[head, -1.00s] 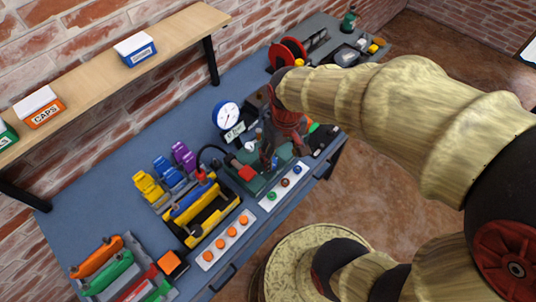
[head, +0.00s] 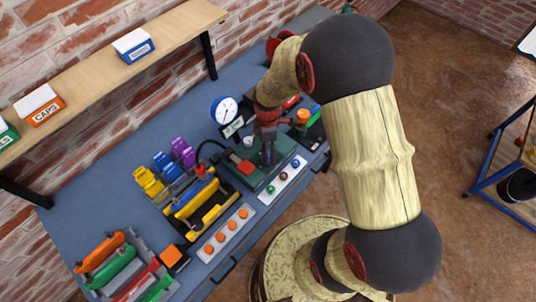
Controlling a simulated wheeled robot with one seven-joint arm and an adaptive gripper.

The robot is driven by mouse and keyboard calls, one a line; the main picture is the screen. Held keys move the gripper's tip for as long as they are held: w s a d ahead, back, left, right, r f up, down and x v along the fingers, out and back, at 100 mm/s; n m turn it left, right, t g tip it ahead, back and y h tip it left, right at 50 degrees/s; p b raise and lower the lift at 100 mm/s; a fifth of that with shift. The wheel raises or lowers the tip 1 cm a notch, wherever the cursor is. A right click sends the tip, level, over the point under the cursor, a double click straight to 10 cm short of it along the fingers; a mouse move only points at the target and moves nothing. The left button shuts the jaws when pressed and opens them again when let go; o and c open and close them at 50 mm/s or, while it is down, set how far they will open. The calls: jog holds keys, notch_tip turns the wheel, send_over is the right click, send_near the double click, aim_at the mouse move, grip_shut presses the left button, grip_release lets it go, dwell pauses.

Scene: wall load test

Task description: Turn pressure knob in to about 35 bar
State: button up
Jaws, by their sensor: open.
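The green test stand (head: 243,176) is on the blue bench, with a red block (head: 246,167) on its top and a black hose at its left. A round gauge (head: 224,110) with a white face and blue rim stands behind it. Its needle is too small to read. A small dark sign (head: 233,127) is below the gauge, its text unreadable. My gripper (head: 267,154) points down over the stand, right of the red block. It is open. I cannot pick out the pressure knob; my gripper may hide it. I cannot tell whether the fingers touch anything.
A white strip with small colored buttons (head: 282,179) lies in front of the stand. A yellow toolbox (head: 204,212) and a strip with orange buttons (head: 225,236) are to its left. An orange-topped piece (head: 302,117) stands close right of my gripper. A wooden shelf (head: 90,70) is above.

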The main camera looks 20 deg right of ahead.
jog(key=shift+f+b, duration=0.3)
jog(key=shift+f, duration=2.05)
jog(key=c, duration=0.4)
jog(key=c, duration=0.7)
jog(key=shift+c, duration=0.4)
